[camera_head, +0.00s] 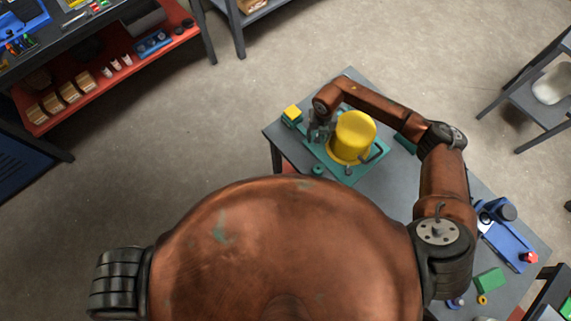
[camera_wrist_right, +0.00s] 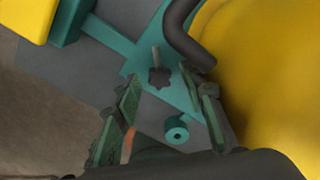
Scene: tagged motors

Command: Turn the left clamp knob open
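A yellow motor (camera_head: 355,133) stands on a teal fixture plate (camera_head: 380,160) on the grey table. In the right wrist view a dark star-shaped clamp knob (camera_wrist_right: 159,77) with a thin stud sits on the teal plate (camera_wrist_right: 118,42), beside a dark curved clamp arm (camera_wrist_right: 180,28) against the yellow motor (camera_wrist_right: 270,70). My right gripper (camera_head: 318,131) is at the plate's left side, beside the motor, and hides this knob in the head view. Its fingers (camera_wrist_right: 163,76) are open on either side of the knob; contact is not visible. My left gripper is out of view.
Another clamp arm (camera_head: 377,155) stands at the motor's right. A blue device (camera_head: 507,240) sits at the table's far right.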

